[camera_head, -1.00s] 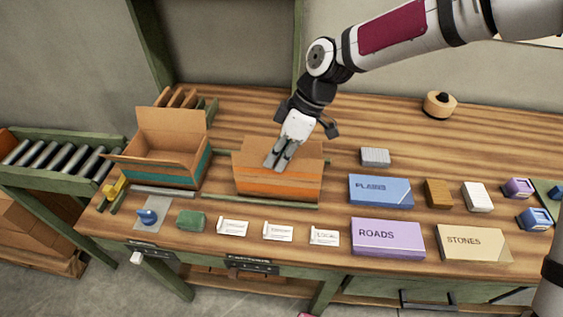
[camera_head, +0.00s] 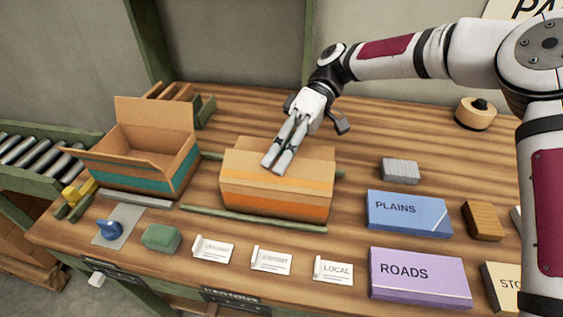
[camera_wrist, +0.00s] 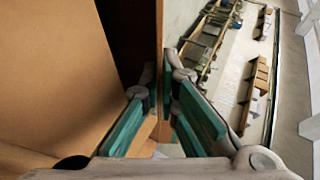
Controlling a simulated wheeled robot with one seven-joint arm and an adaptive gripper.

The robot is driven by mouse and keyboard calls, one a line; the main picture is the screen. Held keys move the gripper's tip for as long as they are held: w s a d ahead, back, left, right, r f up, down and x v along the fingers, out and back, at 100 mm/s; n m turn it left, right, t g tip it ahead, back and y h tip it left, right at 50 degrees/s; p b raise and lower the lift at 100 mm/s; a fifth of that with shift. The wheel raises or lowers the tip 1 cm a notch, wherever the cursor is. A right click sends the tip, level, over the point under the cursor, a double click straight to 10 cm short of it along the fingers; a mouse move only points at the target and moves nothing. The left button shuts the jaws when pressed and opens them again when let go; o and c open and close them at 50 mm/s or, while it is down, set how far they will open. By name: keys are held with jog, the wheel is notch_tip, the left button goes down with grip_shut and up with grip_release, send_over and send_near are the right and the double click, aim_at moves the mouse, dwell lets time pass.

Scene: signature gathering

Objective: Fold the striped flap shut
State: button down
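A cardboard box (camera_head: 275,201) with an orange stripe stands in the middle of the bench. A tan panel of its top (camera_head: 243,158) lies low, and I cannot tell which panel is the striped flap or how far shut it is. My gripper (camera_head: 274,166) points down at the top of this box, its fingers close together and seeming to reach the top panels. In the wrist view the teal finger pads show a narrow gap, with a cardboard edge (camera_wrist: 160,40) just beyond. Whether cardboard is pinched is unclear. A large cardboard face (camera_wrist: 50,80) fills the left there.
An open box (camera_head: 150,165) with a teal stripe stands at the left, flaps up. Green rails (camera_head: 250,218) run in front of and behind the orange-striped box. Cards (camera_head: 271,261), a green block (camera_head: 162,238) and a blue stamp (camera_head: 109,230) lie in front; labelled boxes (camera_head: 420,277) stand right.

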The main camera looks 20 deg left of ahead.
jog(key=shift+w+f+g+b, duration=0.1)
jog(key=shift+f+g+b, duration=0.2)
jog(key=shift+g+b, duration=0.15)
jog(key=c, duration=1.8)
grip_release()
jog(key=shift+c, duration=0.2)
